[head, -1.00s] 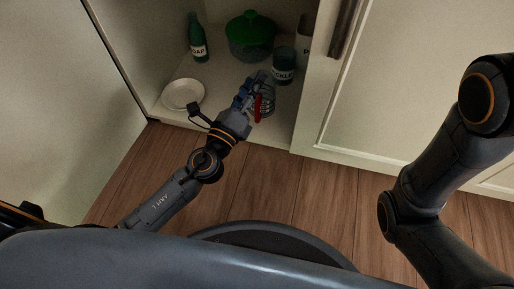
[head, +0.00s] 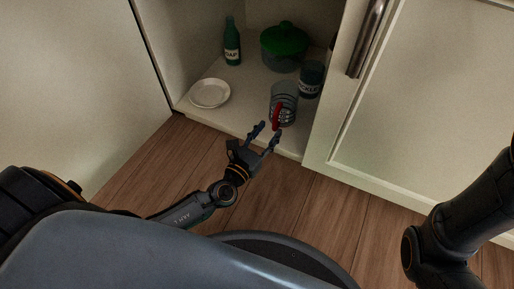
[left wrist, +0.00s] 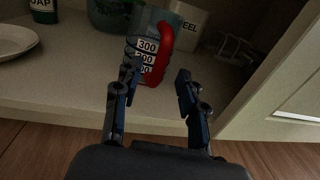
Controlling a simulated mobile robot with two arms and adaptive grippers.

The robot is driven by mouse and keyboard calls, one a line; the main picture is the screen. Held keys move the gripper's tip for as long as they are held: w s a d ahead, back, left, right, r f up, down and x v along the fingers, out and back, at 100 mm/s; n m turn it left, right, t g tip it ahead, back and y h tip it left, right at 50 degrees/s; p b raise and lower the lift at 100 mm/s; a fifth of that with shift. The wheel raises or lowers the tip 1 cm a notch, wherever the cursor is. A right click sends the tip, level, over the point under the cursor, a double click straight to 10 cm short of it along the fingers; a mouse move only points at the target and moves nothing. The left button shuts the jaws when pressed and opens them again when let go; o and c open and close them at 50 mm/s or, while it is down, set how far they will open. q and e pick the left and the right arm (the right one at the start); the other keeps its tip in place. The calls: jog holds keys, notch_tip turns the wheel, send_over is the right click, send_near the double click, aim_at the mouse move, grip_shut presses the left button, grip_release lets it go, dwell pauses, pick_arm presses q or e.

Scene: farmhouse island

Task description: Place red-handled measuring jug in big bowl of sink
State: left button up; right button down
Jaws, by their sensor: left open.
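The measuring jug (head: 284,98) is clear with dark markings and a red handle (head: 276,118). It stands upright on the cabinet floor near the front edge. In the left wrist view the jug (left wrist: 144,58) shows its "300" marks, and its red handle (left wrist: 160,52) faces me. My left gripper (head: 267,132) is open and empty, just in front of the jug with its fingers pointing at the handle. In the left wrist view the open fingers (left wrist: 157,82) lie either side of the handle's lower end, nearer to me. My right gripper is out of frame. The sink is not in view.
A white plate (head: 209,94), a green soap bottle (head: 232,45), a green-lidded pot (head: 284,45) and a dark labelled jar (head: 311,80) share the cabinet floor. A cabinet door with a handle (head: 368,38) stands right of the opening.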

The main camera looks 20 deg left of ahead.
aim_at(274, 123)
pick_arm(q)
jog(key=w, duration=0.4)
jog(key=shift+w+d+b, duration=0.3)
jog(key=shift+w+d, duration=0.1)
grip_shut()
jog(key=shift+r, duration=0.2)
jog(key=shift+r+p, duration=0.25)
jog(key=shift+p, duration=0.15)
